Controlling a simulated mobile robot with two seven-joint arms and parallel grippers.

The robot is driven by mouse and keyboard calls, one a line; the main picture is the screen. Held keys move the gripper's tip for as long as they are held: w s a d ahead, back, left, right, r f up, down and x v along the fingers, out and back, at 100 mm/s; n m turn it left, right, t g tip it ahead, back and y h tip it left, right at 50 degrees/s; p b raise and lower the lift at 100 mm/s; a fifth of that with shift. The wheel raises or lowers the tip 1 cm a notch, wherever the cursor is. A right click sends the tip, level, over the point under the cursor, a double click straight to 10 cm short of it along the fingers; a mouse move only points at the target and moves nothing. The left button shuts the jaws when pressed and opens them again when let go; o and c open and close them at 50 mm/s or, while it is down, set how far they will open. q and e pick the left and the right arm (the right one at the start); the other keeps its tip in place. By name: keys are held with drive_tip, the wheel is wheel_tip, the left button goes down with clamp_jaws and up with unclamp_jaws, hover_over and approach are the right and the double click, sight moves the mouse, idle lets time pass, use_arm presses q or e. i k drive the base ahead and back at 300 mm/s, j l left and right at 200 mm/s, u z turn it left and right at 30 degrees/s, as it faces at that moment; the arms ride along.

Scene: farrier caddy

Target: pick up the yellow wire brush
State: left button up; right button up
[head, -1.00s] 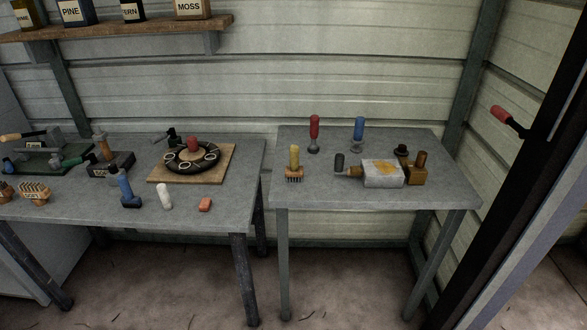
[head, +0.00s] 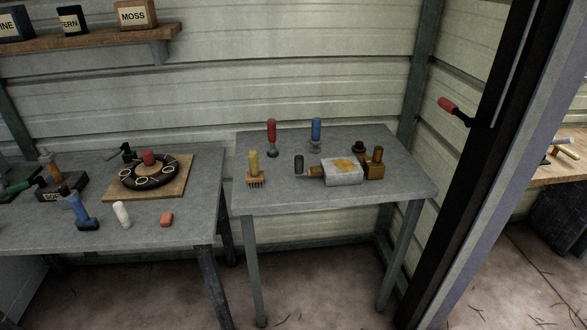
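The yellow wire brush (head: 254,167) stands upright near the left front of the small grey table (head: 300,198) in the head view. It has a yellow handle on top and a brown block with dark bristles pointing down onto the table. Nothing covers it. Neither of my grippers shows in the head view.
Behind the brush stand a red-handled tool (head: 271,135) and a blue-handled tool (head: 316,131). To its right are a dark-handled piece (head: 299,164), a grey tin (head: 343,173) and a brown bottle (head: 375,162). A larger bench (head: 180,234) stands left, across a narrow gap. A dark post (head: 462,170) rises at right.

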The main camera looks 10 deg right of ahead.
sight(255, 176)
drive_tip(key=i+j, duration=0.5)
drive_tip(key=j, duration=0.15)
drive_tip(key=i+j, duration=0.5)
drive_tip(key=j, duration=0.15)
drive_tip(key=i+j+z, duration=0.15)
drive_tip(key=z, duration=1.2)
